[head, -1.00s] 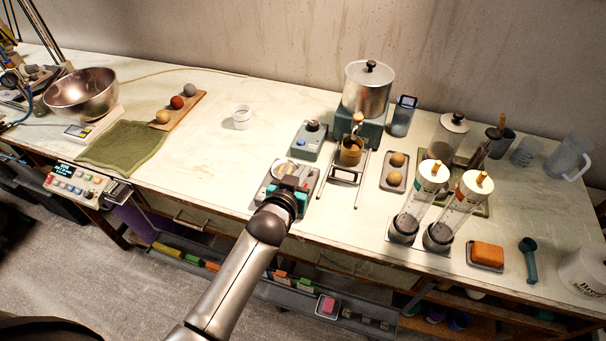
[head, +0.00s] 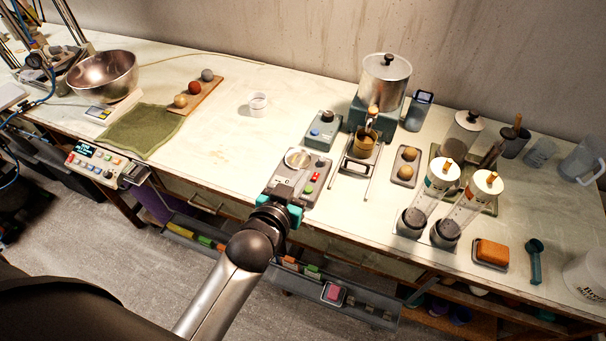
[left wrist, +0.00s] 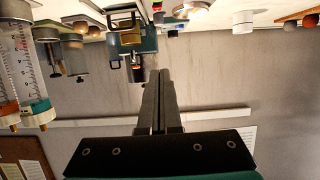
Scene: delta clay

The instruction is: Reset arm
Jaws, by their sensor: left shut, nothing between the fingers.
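My left gripper (head: 281,203), with teal sides, is at the front edge of the bench, in front of a grey control box (head: 308,183) with a round metal dial and red and green buttons. Its fingertips are hard to make out in the head view. In the left wrist view its two dark fingers (left wrist: 161,76) lie together, shut and empty, against the wall, with the bench upside down at the top. My right gripper is not in view.
Behind the box stand a blue-buttoned unit (head: 322,131) and a metal pot (head: 385,80) on a teal base. Two clear cylinders (head: 428,198) stand to the right. A white cup (head: 258,104) is at the back. The bench left of the box is mostly clear.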

